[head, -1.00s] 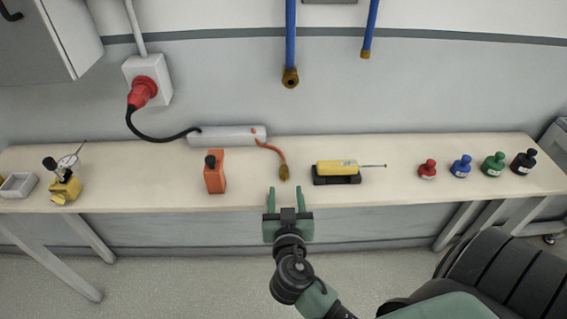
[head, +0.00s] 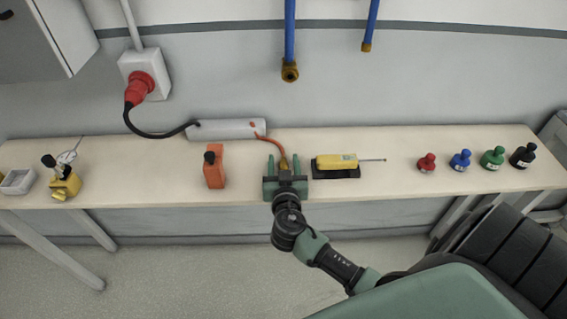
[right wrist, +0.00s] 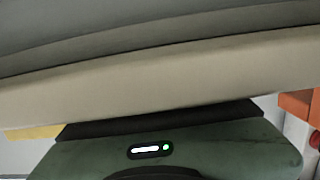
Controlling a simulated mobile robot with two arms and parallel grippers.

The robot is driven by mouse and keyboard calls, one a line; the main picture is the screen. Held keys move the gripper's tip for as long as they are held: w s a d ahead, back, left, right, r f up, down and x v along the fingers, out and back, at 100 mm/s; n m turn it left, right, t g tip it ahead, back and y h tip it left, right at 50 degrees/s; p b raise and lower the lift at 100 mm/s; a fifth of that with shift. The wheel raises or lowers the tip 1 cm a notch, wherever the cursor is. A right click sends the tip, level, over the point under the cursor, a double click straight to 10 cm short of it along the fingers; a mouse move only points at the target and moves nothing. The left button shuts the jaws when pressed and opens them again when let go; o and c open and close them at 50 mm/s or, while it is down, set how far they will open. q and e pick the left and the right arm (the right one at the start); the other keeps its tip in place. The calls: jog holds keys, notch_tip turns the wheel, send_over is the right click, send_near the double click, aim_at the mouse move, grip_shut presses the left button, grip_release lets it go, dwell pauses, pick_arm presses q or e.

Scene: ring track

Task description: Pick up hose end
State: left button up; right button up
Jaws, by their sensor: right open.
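The hose end (head: 284,163) is a brass fitting on a short orange-red hose (head: 272,146). The hose runs from a white box (head: 226,129) at the back of the table. My right gripper (head: 284,162) is open, with its two green fingers on either side of the brass fitting in the head view. I cannot tell whether a finger touches it. In the right wrist view the gripper's green body shows along the bottom, and the hose end is not visible there. My left gripper is not in view.
A yellow tool (head: 336,161) on a black stand is close to the right of the gripper. Several coloured bottles (head: 461,161) stand at the right. Blue pipes (head: 290,35) hang above. The table's (head: 395,182) front right is clear.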

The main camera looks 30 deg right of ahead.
jog(key=shift+c, duration=1.2)
grip_shut()
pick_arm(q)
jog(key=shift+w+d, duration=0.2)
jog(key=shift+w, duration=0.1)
pick_arm(e)
jog(key=shift+r, duration=0.1)
